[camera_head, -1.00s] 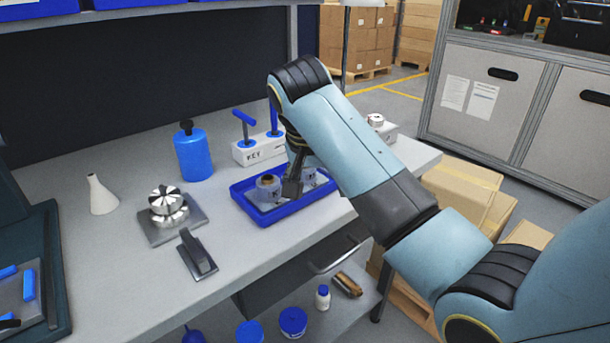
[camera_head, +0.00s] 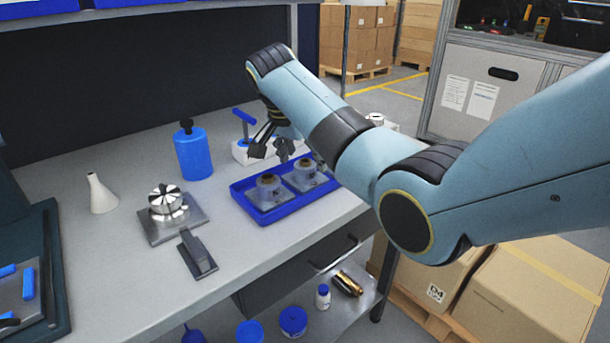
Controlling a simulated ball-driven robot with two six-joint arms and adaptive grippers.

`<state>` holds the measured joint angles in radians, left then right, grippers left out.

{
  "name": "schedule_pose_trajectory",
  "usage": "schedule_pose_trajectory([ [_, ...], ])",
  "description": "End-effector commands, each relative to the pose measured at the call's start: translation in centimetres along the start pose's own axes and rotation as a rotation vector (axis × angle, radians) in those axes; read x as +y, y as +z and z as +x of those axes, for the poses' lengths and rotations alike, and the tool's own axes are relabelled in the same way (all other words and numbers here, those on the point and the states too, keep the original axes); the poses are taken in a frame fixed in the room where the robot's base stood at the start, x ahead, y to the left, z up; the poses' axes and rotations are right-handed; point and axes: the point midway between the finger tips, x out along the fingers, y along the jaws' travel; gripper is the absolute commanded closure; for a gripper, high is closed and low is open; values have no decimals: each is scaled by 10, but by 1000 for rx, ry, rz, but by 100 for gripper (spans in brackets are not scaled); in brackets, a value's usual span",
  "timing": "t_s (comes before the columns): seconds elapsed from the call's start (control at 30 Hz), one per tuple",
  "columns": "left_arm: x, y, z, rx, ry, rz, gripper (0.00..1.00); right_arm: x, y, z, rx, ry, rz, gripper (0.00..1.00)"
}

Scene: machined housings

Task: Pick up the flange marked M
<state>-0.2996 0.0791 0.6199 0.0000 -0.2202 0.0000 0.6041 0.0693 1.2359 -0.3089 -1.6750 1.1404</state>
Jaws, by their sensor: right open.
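Two grey metal flanges, a left one (camera_head: 270,189) and a right one (camera_head: 304,175), sit side by side in a blue tray (camera_head: 262,219) on the bench. Each has a square base and a round hub. I cannot read a letter on either, so I cannot tell which is marked M. My right gripper (camera_head: 271,153) is open and empty. It hangs behind the tray, above and apart from the flanges, in front of the white KEY block. My left gripper is not in view.
A blue bottle (camera_head: 193,154), a chuck on a plate (camera_head: 168,206), a dark grey stand (camera_head: 197,254) and a white cone (camera_head: 101,195) stand to the left.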

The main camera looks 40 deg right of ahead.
Motion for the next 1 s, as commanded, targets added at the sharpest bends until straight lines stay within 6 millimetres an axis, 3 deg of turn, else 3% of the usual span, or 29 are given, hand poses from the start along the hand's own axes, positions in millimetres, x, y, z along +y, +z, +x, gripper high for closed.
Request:
schedule_pose_trajectory([
  [0.13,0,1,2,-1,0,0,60,0,0,19,-1,0,-1,27],
  [0.4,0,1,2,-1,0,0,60,0,0,23,-1,-1,-1,27],
  [1.0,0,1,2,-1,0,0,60,0,0,22,-1,-1,-1,100],
])
